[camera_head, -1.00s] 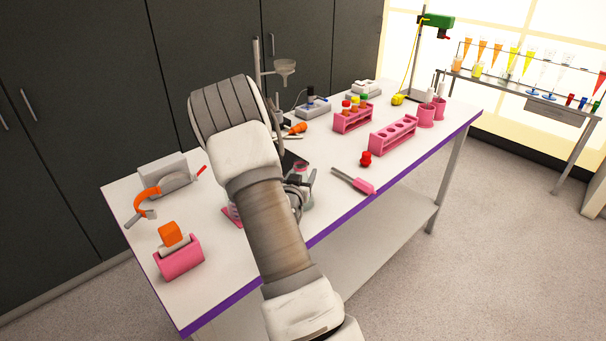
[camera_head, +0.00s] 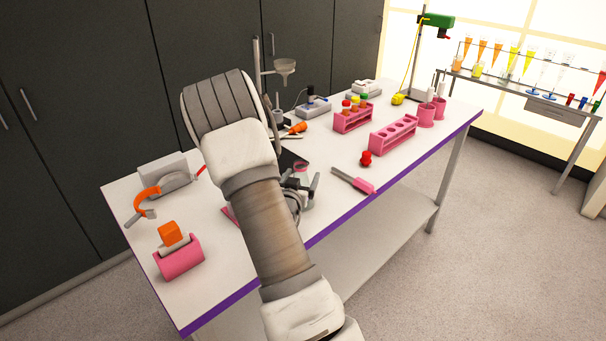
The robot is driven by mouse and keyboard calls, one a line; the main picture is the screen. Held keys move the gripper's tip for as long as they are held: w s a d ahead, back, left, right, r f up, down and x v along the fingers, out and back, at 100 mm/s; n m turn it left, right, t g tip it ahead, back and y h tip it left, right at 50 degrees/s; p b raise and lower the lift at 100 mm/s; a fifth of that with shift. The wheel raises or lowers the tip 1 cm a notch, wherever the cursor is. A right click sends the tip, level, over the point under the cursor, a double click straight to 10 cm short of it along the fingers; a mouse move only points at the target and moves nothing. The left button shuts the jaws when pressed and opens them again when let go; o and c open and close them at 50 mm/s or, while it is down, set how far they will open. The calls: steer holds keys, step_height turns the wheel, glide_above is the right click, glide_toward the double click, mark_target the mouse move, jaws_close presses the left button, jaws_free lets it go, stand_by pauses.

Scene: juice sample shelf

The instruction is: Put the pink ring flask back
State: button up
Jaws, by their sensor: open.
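A small clear flask with a pink ring (camera_head: 302,168) stands on the white table, just beyond my gripper, near the dark pad. Its lower part is hidden by my gripper. My gripper (camera_head: 301,181) is open, low over the table, with its fingers spread near the flask. I cannot tell whether they touch it. A flat pink piece (camera_head: 229,214) lies on the table left of my forearm and is partly covered by it; I cannot tell what it is.
A pink-handled tool (camera_head: 354,181) and a red stopper (camera_head: 366,159) lie right of my gripper. Pink racks (camera_head: 393,135) stand farther back. A pink holder with an orange block (camera_head: 178,257) is at the front left. A dark pad (camera_head: 290,160) lies behind my gripper.

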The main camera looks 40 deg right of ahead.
steer(key=v, duration=1)
